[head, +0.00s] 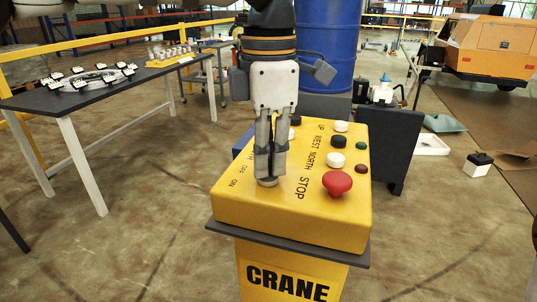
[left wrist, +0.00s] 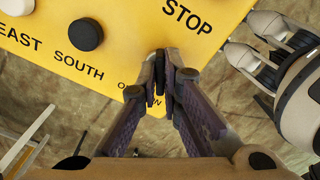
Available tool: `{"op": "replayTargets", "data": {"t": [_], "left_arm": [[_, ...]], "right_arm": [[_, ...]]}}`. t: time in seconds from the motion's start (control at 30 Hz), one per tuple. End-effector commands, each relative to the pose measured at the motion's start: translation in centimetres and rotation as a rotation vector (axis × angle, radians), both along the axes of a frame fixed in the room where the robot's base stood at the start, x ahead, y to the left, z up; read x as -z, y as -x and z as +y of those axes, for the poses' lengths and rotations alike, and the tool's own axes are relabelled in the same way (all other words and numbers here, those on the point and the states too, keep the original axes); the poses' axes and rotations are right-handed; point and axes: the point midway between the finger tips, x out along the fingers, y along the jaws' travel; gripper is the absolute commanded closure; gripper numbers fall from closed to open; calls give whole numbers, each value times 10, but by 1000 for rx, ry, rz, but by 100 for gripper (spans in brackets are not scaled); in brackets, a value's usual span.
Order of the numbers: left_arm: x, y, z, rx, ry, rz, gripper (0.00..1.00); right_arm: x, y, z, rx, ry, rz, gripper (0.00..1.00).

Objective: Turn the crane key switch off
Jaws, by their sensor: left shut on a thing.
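The yellow crane control box (head: 235,205) stands on a pedestal marked CRANE. The key switch (head: 267,182) shows as a round metal base at the near left of its top, beside the OFF and ON labels. My left gripper (head: 268,172) points down over it, fingertips shut on the key, which they hide. In the left wrist view the left fingertips (left wrist: 158,88) meet over the box's edge and cover part of the labels. The key's turn angle cannot be made out. My right gripper (left wrist: 248,38) shows at the right of that view, fingers apart and empty.
A red mushroom STOP button (head: 337,182) stands up close to the right of the key switch. Black and white buttons (head: 338,142) fill the far part of the top. A dark table (head: 60,98) and a yellow rail are at the left.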

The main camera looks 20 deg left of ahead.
Motion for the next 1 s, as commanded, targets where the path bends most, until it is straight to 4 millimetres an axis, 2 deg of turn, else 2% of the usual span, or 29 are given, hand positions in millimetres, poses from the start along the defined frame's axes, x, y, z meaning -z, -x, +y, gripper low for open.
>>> {"op": "replayTargets", "data": {"t": [0.23, 0.27, 0.3, 0.33, 0.67, 0.77, 1.0], "left_arm": [[-2, 0, 0, -3, -1, -3, 100], [-2, 0, 0, -2, 0, -4, 87], [-2, 0, 0, -2, 0, -4, 78], [-2, 0, 0, -2, 0, -4, 73], [-5, -1, 0, -1, 1, -3, 73], [-23, -1, 0, -2, 2, -5, 73], [-88, 0, -1, -2, 2, -5, 73]], "right_arm": [[0, 0, 0, 0, 0, -1, 49], [0, 0, 0, 0, 0, -1, 49], [0, 0, 0, 0, 0, -1, 49], [0, 0, 0, 0, 0, -1, 49], [0, 0, 0, 0, 0, 0, 49], [0, 0, 0, 0, 0, 0, 49], [0, 0, 0, 0, 0, -1, 49]]}}
